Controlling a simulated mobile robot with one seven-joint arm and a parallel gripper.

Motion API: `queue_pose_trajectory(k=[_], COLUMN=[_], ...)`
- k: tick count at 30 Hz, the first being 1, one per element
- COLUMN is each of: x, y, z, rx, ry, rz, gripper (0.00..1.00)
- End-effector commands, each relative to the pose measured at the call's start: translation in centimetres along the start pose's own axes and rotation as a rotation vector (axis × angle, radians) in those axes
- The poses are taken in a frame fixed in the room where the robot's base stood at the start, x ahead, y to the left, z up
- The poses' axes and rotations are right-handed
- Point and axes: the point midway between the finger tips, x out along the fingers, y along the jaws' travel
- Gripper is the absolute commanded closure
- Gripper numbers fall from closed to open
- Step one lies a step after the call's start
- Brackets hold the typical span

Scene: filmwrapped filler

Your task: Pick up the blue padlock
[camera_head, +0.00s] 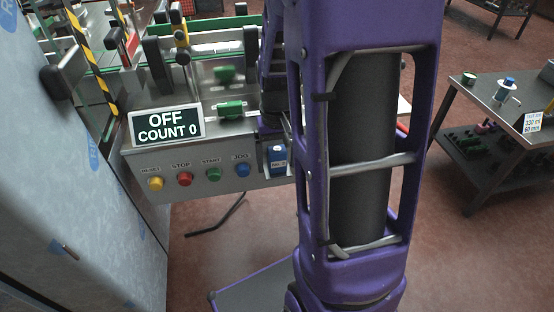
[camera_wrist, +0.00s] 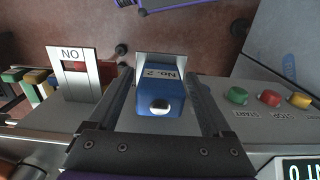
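The blue padlock (camera_head: 278,162) with a white label hangs at the right end of the machine's front panel, right of the blue jog button. In the wrist view the padlock (camera_wrist: 157,98) shows its "No. 2" label and a round silver spot on its near face. My gripper (camera_wrist: 160,84) is open, with one dark finger on each side of the padlock. A narrow gap seems to show on both sides. The padlock's shackle is hidden. In the head view my purple arm covers most of the gripper.
Yellow, red, green and blue buttons (camera_head: 185,179) line the panel left of the padlock. A sign (camera_head: 166,125) reads "OFF COUNT 0". In the wrist view a switch plate (camera_wrist: 75,72) stands left of my gripper. A pale blue wall-like surface (camera_head: 60,180) is at the left.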

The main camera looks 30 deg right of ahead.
Motion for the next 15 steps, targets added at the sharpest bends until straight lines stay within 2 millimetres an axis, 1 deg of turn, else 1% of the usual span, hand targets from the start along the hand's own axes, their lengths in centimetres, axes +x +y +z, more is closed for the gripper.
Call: queue_pose_trajectory(k=[1,2,3,5,6,8,9,13,15], x=[-0.01,-0.02,-0.02,-0.02,-0.02,-0.02,-0.02,-0.03,-0.05], y=[0.00,0.00,0.00,0.00,0.00,0.00,0.00,0.00,0.00], z=[0.00,0.00,-0.01,-0.01,-0.01,-0.01,-0.01,-0.01,-0.03], rx=[0.000,0.000,0.000,0.000,0.000,0.000,0.000,0.000,0.000], ry=[0.000,0.000,0.000,0.000,0.000,0.000,0.000,0.000,0.001], rz=[0.000,0.000,0.000,0.000,0.000,0.000,0.000,0.000,0.000], gripper=[0.28,0.33,0.41,0.51,0.59,0.69,0.77,1.00,1.00])
